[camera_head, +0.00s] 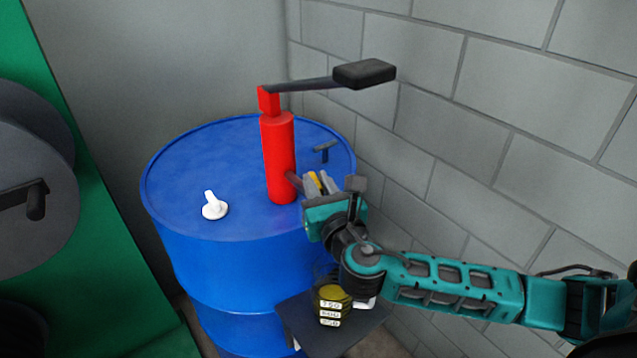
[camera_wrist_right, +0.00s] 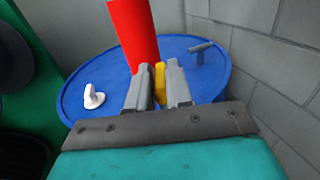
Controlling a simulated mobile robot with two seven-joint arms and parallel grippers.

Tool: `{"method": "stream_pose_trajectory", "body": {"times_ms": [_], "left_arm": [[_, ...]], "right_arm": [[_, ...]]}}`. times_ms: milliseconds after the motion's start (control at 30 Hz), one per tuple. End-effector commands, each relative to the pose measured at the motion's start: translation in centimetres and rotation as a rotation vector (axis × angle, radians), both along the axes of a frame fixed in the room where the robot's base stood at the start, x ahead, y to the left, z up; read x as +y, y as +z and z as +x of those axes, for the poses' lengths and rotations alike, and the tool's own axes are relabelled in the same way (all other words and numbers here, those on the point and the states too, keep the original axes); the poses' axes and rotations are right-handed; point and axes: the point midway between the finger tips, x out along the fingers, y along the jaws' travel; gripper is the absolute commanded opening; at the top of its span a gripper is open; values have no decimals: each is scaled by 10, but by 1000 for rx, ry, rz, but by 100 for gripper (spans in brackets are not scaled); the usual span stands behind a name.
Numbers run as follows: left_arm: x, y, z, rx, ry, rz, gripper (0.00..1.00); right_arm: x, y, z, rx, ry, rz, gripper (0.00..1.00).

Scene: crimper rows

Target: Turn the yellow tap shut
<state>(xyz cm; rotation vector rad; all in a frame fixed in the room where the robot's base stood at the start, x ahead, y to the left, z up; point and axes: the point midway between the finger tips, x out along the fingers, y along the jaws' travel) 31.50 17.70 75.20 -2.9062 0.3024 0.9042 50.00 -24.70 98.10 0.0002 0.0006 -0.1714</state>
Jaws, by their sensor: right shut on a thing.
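The yellow tap (camera_head: 313,182) is a small yellow piece beside the red pump's spout, mostly hidden by my right gripper. In the right wrist view the yellow tap (camera_wrist_right: 160,77) shows between the two grey fingers. My right gripper (camera_head: 318,182) is shut on it; the fingers also show in the wrist view (camera_wrist_right: 158,90). The red pump (camera_head: 278,158) stands upright on the blue drum (camera_head: 225,255), just left of the gripper. The angle of the tap is hard to tell. My left gripper is in neither view.
The pump's black lever (camera_head: 364,73) reaches right above the gripper. A white fitting (camera_head: 214,206) and a dark T-handle (camera_head: 323,150) are on the drum top. A marked jug (camera_head: 331,305) stands on a dark stand below my gripper. A block wall (camera_head: 480,130) closes the right.

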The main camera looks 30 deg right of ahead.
Motion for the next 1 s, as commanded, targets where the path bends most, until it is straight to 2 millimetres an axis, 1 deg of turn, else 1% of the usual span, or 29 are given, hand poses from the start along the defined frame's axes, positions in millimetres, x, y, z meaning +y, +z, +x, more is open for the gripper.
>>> {"method": "stream_pose_trajectory", "body": {"times_ms": [167, 400, 1000], "left_arm": [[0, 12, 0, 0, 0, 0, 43], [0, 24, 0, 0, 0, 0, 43], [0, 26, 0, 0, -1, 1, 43]], "right_arm": [[3, 2, 0, 2, -88, 5, 0], [7, 2, 2, 3, -287, 6, 0], [13, 1, 9, 2, -857, 3, 0]]}}
